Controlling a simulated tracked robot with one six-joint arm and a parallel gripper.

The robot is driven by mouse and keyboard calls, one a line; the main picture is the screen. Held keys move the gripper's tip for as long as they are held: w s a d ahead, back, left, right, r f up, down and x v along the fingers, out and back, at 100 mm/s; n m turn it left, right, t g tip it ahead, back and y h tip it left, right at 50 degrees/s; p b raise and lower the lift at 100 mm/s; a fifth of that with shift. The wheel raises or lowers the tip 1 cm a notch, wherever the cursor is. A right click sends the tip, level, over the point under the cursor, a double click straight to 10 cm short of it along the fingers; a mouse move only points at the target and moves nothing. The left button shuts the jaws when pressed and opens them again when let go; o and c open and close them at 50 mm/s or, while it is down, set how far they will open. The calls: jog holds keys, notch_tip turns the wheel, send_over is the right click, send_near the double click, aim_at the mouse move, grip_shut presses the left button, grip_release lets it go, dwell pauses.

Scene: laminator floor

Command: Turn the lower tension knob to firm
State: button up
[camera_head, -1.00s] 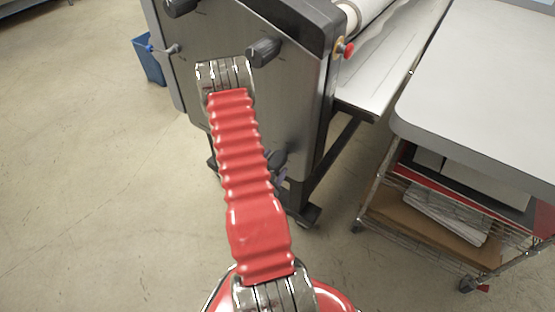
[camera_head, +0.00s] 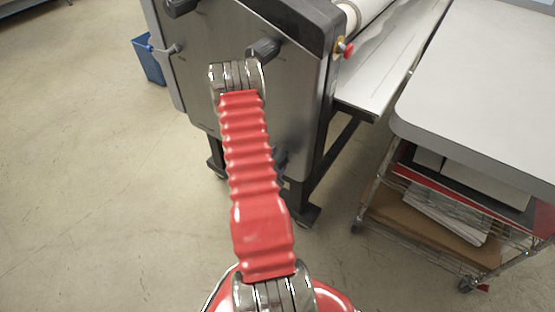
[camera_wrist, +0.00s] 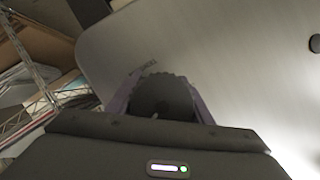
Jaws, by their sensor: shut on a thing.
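The dark, ridged lower tension knob (camera_wrist: 163,97) sits on the grey side panel of the laminator (camera_head: 290,95). In the wrist view it is between the two purplish fingers of my gripper (camera_wrist: 162,104), which is shut on it. Small dark lettering shows on the panel just beyond the knob, too small to read. In the head view my red arm hides most of the gripper, and only a dark part of it shows low on the panel, right of the arm.
A red button (camera_head: 346,49) is on the machine's edge. A grey-topped cart (camera_head: 480,100) with paper on its shelves stands at right. A blue bin (camera_head: 149,62) stands behind left.

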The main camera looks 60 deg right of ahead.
jog(key=c, duration=0.4)
jog(key=shift+a, duration=0.1)
jog(key=shift+c, duration=0.3)
jog(key=shift+o, duration=0.2)
jog(key=n+g, duration=0.1)
jog(key=n, duration=0.1)
jog(key=n+g+y, duration=0.1)
jog(key=shift+s+f+n+g, duration=0.2)
jog(key=shift+n+g, duration=0.1)
jog(key=shift+n, duration=0.1)
jog(key=shift+c, duration=0.2)
jog(key=shift+o, duration=0.2)
jog(key=n+g, duration=0.2)
jog(key=shift+s+n, duration=0.2)
jog(key=shift+n, duration=0.1)
jog(key=shift+s+r+n+g, duration=0.15)
jog(key=shift+n+g, duration=0.85)
jog(key=shift+n, duration=0.4)
